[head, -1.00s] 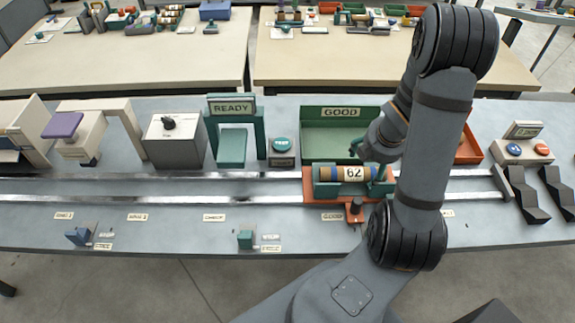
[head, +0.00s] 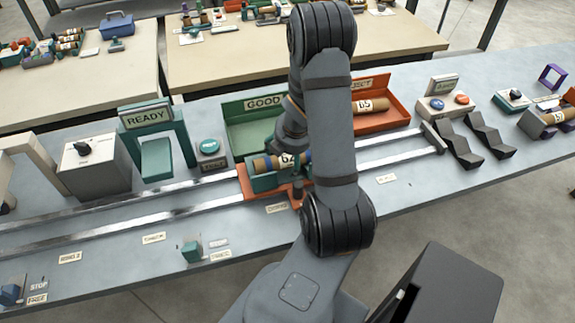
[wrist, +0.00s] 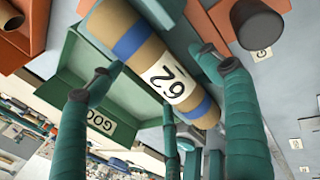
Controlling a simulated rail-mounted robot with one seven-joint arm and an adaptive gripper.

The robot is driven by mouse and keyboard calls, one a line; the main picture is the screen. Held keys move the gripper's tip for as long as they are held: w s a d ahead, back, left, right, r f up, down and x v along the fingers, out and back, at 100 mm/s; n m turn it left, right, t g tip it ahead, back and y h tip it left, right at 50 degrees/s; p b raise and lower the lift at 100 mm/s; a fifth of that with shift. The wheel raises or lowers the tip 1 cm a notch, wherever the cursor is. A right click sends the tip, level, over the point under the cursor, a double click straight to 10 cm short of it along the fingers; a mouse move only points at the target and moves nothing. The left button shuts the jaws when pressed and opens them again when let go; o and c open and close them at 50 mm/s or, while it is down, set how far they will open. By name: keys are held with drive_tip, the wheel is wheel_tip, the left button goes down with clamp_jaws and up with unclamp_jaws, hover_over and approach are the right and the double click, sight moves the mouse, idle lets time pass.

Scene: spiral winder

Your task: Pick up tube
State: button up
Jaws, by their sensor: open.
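The tube (head: 266,163), brown cardboard with blue bands and a white "62" label, lies in a green cradle on an orange carriage (head: 246,194) on the rails. My arm hides its right end in the head view. In the wrist view the tube (wrist: 145,50) runs slantwise between the fingers of my gripper (wrist: 153,64).
The green GOOD tray (head: 238,128) stands just behind the carriage. The orange REJECT tray (head: 403,113) to the right holds a tube (head: 370,105) labelled "65". The green READY frame (head: 148,115) stands to the left.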

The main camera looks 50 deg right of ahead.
drive_tip(key=shift+c, duration=1.3)
drive_tip(key=c, duration=1)
